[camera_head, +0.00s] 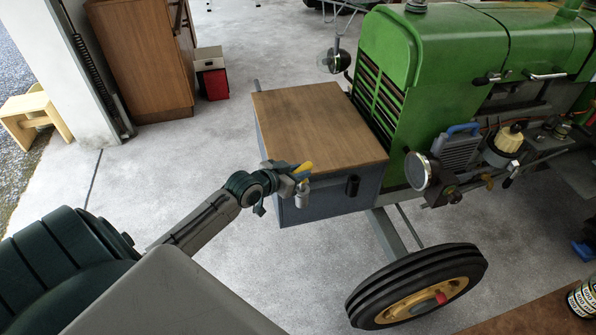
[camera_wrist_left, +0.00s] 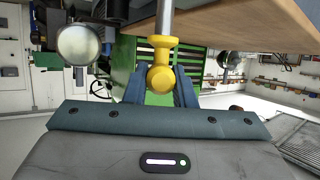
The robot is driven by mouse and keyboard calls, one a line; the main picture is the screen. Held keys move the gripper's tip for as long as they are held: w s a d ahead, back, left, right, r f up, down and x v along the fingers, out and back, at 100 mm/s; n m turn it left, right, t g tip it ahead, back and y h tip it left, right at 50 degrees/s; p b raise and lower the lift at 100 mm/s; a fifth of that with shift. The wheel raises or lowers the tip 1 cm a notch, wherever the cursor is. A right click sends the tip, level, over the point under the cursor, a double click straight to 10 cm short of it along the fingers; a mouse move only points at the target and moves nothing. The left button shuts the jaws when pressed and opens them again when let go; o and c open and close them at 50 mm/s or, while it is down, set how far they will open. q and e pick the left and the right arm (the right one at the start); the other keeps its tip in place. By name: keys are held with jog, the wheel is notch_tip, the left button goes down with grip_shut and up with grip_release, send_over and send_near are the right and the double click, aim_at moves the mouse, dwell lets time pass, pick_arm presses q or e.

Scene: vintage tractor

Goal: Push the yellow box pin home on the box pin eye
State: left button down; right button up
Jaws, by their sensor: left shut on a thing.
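The yellow box pin (camera_head: 305,167) is at the near left corner of the wooden-topped box, just below the lid edge. In the left wrist view the yellow pin (camera_wrist_left: 161,78) shows a round knob and a collar, with a grey metal shaft running up out of the picture. My left gripper (camera_head: 298,174) is shut on the pin; its blue-grey fingers (camera_wrist_left: 160,90) sit either side of the knob. The box pin eye cannot be made out; I cannot tell how far the shaft sits in it. My right gripper is not in view.
The box (camera_head: 330,203) has a flat wooden lid (camera_head: 320,125) and a black latch (camera_head: 352,186). The green tractor (camera_head: 440,80) stands behind and right, its front wheel (camera_head: 420,285) below. A round lamp (camera_head: 418,171) is right of the box. Floor left of the box is clear.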

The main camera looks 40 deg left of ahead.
pick_arm(q)
jog(key=shift+f+b, duration=0.55)
jog(key=shift+f, duration=0.25)
jog(key=shift+f+b, duration=0.9)
jog(key=shift+f, duration=0.25)
jog(key=c, duration=1.1)
grip_release()
jog(key=shift+p+v, duration=0.55)
jog(key=shift+v, duration=4.9)
